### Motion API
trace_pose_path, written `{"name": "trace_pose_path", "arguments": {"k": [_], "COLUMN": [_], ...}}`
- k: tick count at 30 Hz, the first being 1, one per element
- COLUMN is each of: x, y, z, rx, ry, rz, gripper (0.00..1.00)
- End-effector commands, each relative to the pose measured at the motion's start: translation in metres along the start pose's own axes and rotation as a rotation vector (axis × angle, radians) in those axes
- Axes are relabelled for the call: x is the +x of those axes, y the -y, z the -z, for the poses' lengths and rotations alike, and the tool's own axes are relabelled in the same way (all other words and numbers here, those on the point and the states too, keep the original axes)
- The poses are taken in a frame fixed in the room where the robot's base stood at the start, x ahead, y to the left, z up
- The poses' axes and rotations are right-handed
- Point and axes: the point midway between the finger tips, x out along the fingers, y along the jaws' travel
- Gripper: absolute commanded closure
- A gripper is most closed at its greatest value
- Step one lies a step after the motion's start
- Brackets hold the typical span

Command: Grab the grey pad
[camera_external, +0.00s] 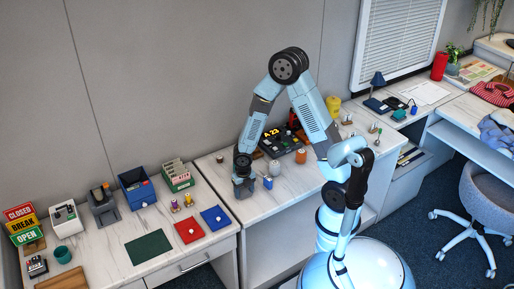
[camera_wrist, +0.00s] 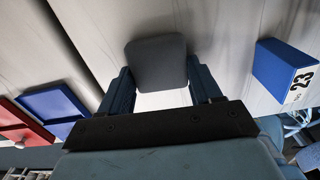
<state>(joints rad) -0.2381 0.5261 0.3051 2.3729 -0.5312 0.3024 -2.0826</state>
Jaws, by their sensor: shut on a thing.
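The grey pad (camera_wrist: 158,63) is a dark grey, rounded square in the wrist view, between the two blue fingers of my gripper (camera_wrist: 160,92). My gripper is shut on it, with a finger at each side edge. In the external view my gripper (camera_external: 243,190) points down, low over the left end of the middle white counter. The pad cannot be made out clearly there, hidden by the fingers.
A blue block (camera_wrist: 285,68) marked 23 stands right of my gripper. A blue tray (camera_external: 216,217) and a red tray (camera_external: 189,229) lie to the left, across a gap between counters. An orange-brown jar (camera_external: 301,157) stands farther right.

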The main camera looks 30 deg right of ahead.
Motion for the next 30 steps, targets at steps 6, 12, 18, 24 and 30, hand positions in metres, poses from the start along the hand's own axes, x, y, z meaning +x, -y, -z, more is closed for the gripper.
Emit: {"name": "trace_pose_path", "arguments": {"k": [6, 12, 18, 24, 30], "x": [0.000, 0.000, -0.006, -0.029, -0.059], "y": [0.000, 0.000, 0.000, 0.001, 0.001], "z": [0.000, 0.000, -0.001, -0.001, -0.002], "rx": [0.000, 0.000, 0.002, 0.003, 0.004], "ry": [0.000, 0.000, 0.001, 0.003, 0.005], "rz": [0.000, 0.000, -0.001, -0.001, -0.002], "gripper": [0.63, 0.66, 0.66, 0.66, 0.66]}}
